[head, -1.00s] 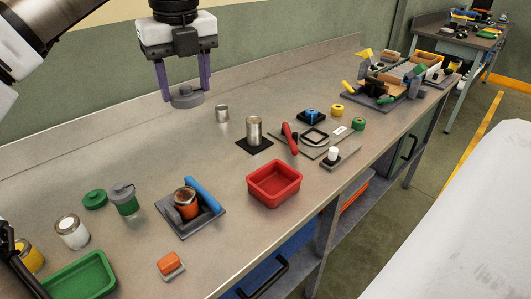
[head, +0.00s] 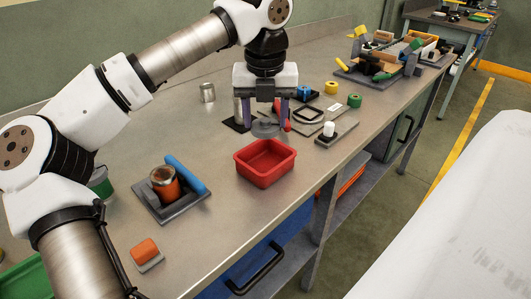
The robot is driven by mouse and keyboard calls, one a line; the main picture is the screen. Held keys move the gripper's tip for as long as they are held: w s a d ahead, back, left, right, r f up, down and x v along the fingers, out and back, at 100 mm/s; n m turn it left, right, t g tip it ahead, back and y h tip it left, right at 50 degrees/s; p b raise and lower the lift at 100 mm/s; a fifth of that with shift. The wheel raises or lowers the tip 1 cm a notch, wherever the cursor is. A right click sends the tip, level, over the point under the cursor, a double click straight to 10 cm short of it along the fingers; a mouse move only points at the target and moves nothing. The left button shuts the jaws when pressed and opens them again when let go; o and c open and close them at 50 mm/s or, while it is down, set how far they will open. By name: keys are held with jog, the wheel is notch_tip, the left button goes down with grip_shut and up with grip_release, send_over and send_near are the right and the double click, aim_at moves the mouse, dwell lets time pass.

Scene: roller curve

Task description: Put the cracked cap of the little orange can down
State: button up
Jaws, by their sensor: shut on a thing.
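My gripper (head: 266,119) is shut on the grey cap (head: 264,130), a round disc with a raised middle, held level between its purple fingers. In the picture the cap is just behind the red tray's (head: 240,161) back rim; its exact height is hard to tell. The red tray looks empty. The little orange can (head: 167,187) stands upright in a dark grey holder (head: 186,211) beside a blue bar, to the left of the tray. I cannot make out a crack in the cap.
A metal cylinder (head: 238,111) on a dark pad stands close behind my gripper, partly hidden. A grey board with a black frame (head: 308,114) and a white peg (head: 329,129) lie to the right. An orange block (head: 145,250) is front left. Bare bench lies between the holder and tray.

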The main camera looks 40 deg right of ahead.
send_near(265, 167)
jog(key=f, duration=0.5)
jog(key=shift+w+d+p, duration=0.25)
jog(key=shift+d+p, duration=0.05)
jog(key=shift+p, duration=0.05)
jog(key=shift+f+b, duration=0.45)
jog(key=shift+f, duration=0.05)
jog(key=o, duration=0.8)
jog(key=shift+r, duration=0.1)
jog(key=shift+r+p, duration=0.5)
jog(key=shift+p, duration=0.05)
jog(key=r, duration=0.7)
jog(key=s+a+r+b, duration=0.1)
jog(key=r, duration=0.3)
jog(key=shift+r, duration=0.25)
